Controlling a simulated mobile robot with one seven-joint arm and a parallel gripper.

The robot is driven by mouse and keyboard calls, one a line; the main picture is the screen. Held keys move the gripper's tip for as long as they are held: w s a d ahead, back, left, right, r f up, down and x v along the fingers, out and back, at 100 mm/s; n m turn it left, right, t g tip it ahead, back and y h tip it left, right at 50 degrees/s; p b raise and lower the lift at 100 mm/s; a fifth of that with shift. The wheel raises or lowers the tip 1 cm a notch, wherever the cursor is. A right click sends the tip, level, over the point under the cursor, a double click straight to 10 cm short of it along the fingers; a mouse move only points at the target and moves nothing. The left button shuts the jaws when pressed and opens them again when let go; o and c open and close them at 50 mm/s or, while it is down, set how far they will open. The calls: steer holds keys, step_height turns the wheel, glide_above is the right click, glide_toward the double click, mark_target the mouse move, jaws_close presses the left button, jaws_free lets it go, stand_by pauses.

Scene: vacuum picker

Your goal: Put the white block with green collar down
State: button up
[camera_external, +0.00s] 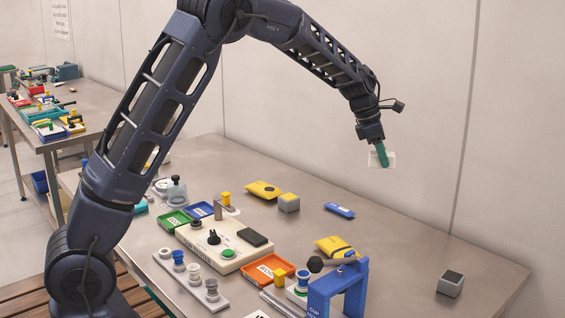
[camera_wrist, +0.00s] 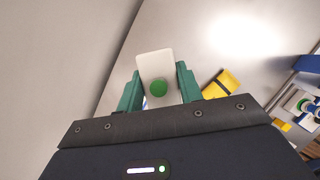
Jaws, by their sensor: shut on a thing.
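My gripper (camera_external: 381,155) is high above the back part of the table, shut on the white block with green collar (camera_external: 388,161). The block looks pale in the external view, with a green finger across it. In the wrist view the block (camera_wrist: 155,64) sits between the two green fingers of my gripper (camera_wrist: 158,82), with a round green spot on its near part. The block's underside is hidden. The grey metal table (camera_external: 400,230) lies below, clear of the block.
Bare table lies around a blue packet (camera_external: 340,210). A yellow pouch (camera_external: 337,248), a grey-topped block (camera_external: 450,284) and a blue stand (camera_external: 340,290) are nearer the front. A white board (camera_external: 205,250), trays and small parts fill the left. The wall is close behind.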

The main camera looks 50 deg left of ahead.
mark_target(376, 227)
steer(key=shift+n, duration=0.3)
steer(key=f, duration=0.6)
steer(key=a+f, duration=0.1)
steer(key=f, duration=0.6)
steer(key=w+a+f, duration=0.1)
steer(key=f, duration=0.6)
steer(key=shift+a, duration=0.25)
steer(key=shift+f, duration=0.1)
steer(key=o, duration=1)
steer(key=shift+o, duration=0.2)
